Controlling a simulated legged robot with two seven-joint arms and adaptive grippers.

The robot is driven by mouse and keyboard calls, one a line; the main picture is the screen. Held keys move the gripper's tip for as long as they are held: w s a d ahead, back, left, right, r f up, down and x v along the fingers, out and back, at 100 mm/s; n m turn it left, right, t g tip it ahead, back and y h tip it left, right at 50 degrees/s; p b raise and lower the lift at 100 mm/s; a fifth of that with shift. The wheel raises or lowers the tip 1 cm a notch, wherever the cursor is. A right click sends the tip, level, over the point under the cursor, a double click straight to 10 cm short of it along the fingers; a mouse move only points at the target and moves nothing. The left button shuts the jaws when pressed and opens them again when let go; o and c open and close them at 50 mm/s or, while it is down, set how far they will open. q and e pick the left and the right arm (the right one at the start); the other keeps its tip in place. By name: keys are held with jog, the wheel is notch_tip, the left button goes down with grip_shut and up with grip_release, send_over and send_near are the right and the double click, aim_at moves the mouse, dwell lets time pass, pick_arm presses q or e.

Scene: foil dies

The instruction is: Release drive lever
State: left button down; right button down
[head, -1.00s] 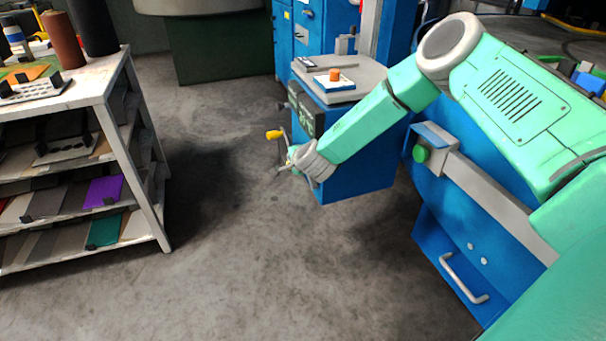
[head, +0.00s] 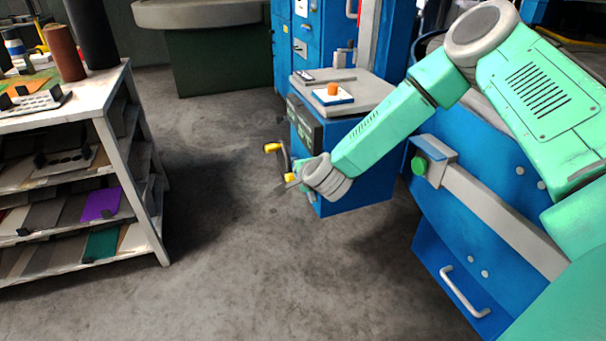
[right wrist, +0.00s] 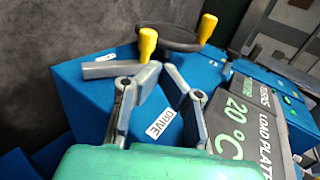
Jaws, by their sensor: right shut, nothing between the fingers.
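The drive lever is a grey bar (right wrist: 112,70) with a yellow knob (right wrist: 147,42), beside the white DRIVE label (right wrist: 160,124) on the blue cabinet. In the head view a yellow knob (head: 290,178) shows at my right gripper's tip. My right gripper (right wrist: 160,67) is shut and empty, its fingertips just below the knob in the right wrist view. I cannot tell whether they touch the lever. In the head view the right gripper (head: 293,186) is small beside the cabinet (head: 355,185). My left gripper is out of view.
A dark handwheel (right wrist: 168,38) with another yellow knob (right wrist: 207,27) is close behind the lever; that knob also shows in the head view (head: 272,148). A dark display panel (right wrist: 240,115) is on the cabinet. Shelving (head: 150,190) stands left, with clear floor between.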

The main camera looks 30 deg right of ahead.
jog(key=v, duration=0.4)
dwell(0.5)
jog(key=s+a+f+n+g+y, duration=0.2)
jog(key=s+a+f+n, duration=0.35)
jog(key=s+f, duration=0.2)
jog(key=s+a+f+n+g+y, duration=0.1)
jog(key=s+a+f+n+g, duration=0.1)
jog(key=s+a+f+n, duration=0.5)
jog(key=s+d+f+n+g, duration=0.1)
jog(key=s+n+g, duration=0.2)
jog(key=s, duration=0.8)
jog(key=s+d+f+n+g, duration=0.2)
jog(key=s+n, duration=0.4)
jog(key=s, duration=0.6)
jog(key=shift+s+d+g, duration=0.2)
jog(key=shift+d+g, duration=0.15)
jog(key=shift+g, duration=0.45)
jog(key=shift+w+f, duration=0.1)
jog(key=shift+w, duration=0.05)
